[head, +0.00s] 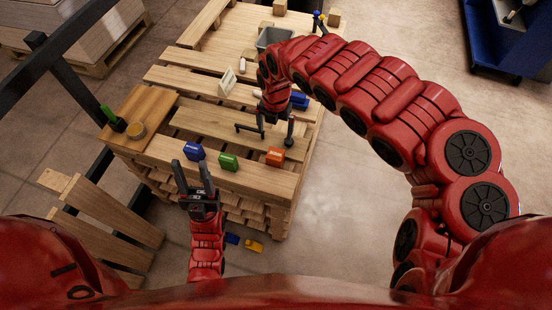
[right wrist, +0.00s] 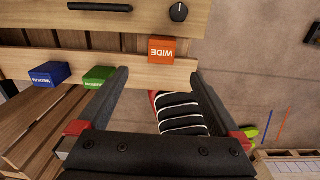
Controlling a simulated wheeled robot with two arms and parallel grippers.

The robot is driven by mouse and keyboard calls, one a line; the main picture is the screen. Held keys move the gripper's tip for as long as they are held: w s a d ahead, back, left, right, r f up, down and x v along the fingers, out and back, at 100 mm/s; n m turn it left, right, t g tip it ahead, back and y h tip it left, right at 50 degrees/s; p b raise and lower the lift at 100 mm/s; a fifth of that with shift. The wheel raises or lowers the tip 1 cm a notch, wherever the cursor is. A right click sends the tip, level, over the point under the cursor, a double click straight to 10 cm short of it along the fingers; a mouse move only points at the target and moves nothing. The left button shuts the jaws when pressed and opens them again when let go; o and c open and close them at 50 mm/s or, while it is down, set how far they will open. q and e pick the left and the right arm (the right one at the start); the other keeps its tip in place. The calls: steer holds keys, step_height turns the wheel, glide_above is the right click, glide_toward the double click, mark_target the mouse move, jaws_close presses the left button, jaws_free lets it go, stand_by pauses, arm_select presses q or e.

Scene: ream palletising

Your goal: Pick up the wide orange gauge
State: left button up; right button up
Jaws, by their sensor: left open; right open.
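The wide orange gauge (head: 275,156) is a small orange block near the right end of the pallet's front board. In the right wrist view the orange gauge (right wrist: 162,50) shows the word WIDE, upside down, beyond and between the fingertips. My right gripper (head: 264,130) is open and empty above the pallet, a little behind the gauge in the head view; its fingers (right wrist: 158,78) are spread in the wrist view. My left gripper (head: 192,172) is open and empty at the pallet's front edge, near the blue block (head: 194,151).
A green block (head: 228,161) stands between the blue and orange ones on the pallet (head: 180,158).

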mark_target(275, 153)
step_height(275, 153, down, 11)
steer(key=shift+s+f, duration=0.1)
steer(key=shift+d+f, duration=0.1)
steer(key=shift+f, duration=0.35)
steer(key=shift+f+p, duration=0.6)
steer(key=shift+f, duration=2.05)
steer(key=shift+c, duration=0.3)
steer(key=shift+w, duration=0.2)
steer(key=c, duration=1.5)
steer(key=shift+r, duration=0.2)
